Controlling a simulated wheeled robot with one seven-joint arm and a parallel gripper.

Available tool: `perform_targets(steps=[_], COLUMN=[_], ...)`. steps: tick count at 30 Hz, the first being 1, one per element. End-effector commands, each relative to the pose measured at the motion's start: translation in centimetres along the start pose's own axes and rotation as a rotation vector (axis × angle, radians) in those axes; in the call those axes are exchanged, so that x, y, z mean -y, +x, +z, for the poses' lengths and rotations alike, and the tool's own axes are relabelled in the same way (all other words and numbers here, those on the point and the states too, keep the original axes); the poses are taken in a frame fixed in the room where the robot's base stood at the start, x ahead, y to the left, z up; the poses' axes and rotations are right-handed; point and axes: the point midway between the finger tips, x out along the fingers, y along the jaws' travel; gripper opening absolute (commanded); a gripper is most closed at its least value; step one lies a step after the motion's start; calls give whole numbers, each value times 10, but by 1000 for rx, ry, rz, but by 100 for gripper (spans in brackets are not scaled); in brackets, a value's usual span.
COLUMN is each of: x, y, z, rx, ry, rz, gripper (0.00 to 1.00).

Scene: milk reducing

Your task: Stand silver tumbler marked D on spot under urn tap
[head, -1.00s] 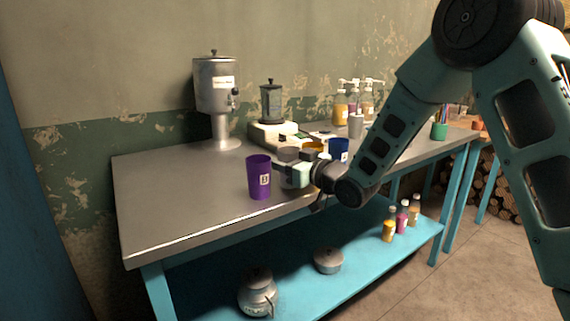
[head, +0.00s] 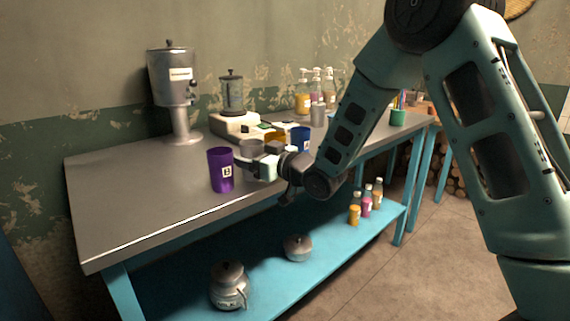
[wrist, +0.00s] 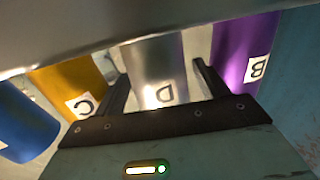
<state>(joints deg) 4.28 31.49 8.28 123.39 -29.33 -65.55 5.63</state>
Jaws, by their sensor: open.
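The silver tumbler marked D (wrist: 157,75) stands between the two open fingers of my gripper (wrist: 160,85) in the wrist view, its label facing me. The finger on the left of that view lies close beside it; I cannot tell whether it touches. In the head view the tumbler (head: 251,148) is partly hidden behind my gripper (head: 252,166). The urn (head: 172,78) stands on a pedestal at the back left of the table, with its tap (head: 192,97) on its right side. The spot under the tap is not distinct.
A purple tumbler marked B (head: 221,172) stands just left of my gripper. An orange tumbler marked C (wrist: 68,82) and a blue tumbler (head: 300,139) stand on the other side. A scale with a grinder-like jar (head: 232,98) stands behind. The table's front left (head: 140,210) is clear.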

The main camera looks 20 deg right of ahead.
Motion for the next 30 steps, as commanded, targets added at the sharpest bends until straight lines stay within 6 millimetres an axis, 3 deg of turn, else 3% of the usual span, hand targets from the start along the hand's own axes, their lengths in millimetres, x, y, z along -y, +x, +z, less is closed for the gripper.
perform_targets(steps=[17, 30], x=[0, 1], y=[-136, -156], z=[3, 6], rx=[2, -3], ry=[1, -3], rz=[5, -1], gripper=[73, 73])
